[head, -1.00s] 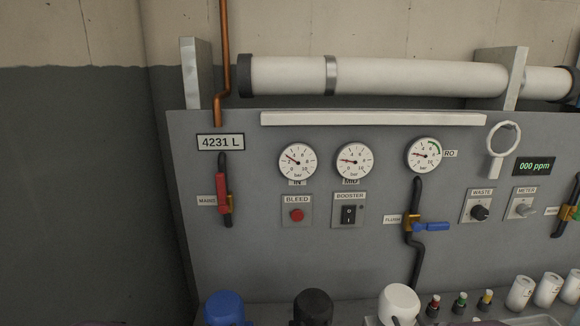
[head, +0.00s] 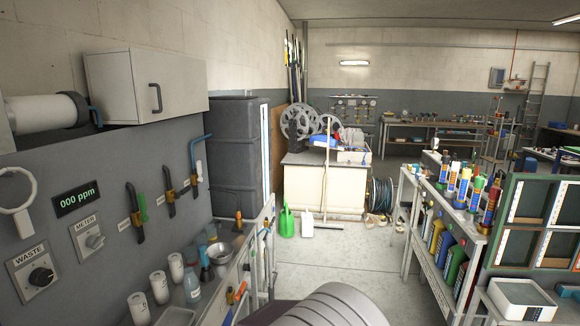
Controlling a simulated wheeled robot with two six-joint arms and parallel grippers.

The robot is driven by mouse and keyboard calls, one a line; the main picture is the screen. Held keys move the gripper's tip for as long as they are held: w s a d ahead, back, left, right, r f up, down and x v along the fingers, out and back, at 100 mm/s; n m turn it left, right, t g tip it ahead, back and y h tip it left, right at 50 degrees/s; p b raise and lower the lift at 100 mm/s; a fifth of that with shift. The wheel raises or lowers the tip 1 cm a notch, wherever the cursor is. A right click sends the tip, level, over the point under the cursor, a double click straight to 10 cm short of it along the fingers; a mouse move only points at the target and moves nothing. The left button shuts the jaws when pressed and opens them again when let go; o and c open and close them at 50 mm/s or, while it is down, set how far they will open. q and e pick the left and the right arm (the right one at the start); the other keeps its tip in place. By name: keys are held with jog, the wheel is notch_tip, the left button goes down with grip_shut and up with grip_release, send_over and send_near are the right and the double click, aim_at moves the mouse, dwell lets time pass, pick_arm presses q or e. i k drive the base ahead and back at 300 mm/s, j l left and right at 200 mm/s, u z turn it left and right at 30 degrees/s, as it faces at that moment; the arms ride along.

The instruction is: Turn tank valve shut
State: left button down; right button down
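On the grey panel (head: 85,160) at the left are several pipe valves with brass bodies. The nearest is a valve with a green handle (head: 142,205), its handle standing upright along a black pipe. Farther along are a second valve (head: 170,192) and a third valve (head: 194,178) by a blue pipe. Their small labels are too small to read, so I cannot tell which is the tank valve. Neither of my grippers is in view.
A narrow bench below the panel holds white cups (head: 159,287), a bottle (head: 192,285) and a metal bowl (head: 219,253). A laden shelf cart (head: 409,180) stands at right. Grey floor (head: 315,262) lies open between them. A green watering can (head: 287,222) stands ahead.

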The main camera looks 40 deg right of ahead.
aim_at(201, 179)
jog(key=i+l+z, duration=0.15)
jog(key=z, duration=0.2)
jog(key=i+l+z, duration=0.15)
jog(key=l+z, duration=0.25)
jog(key=j, duration=0.1)
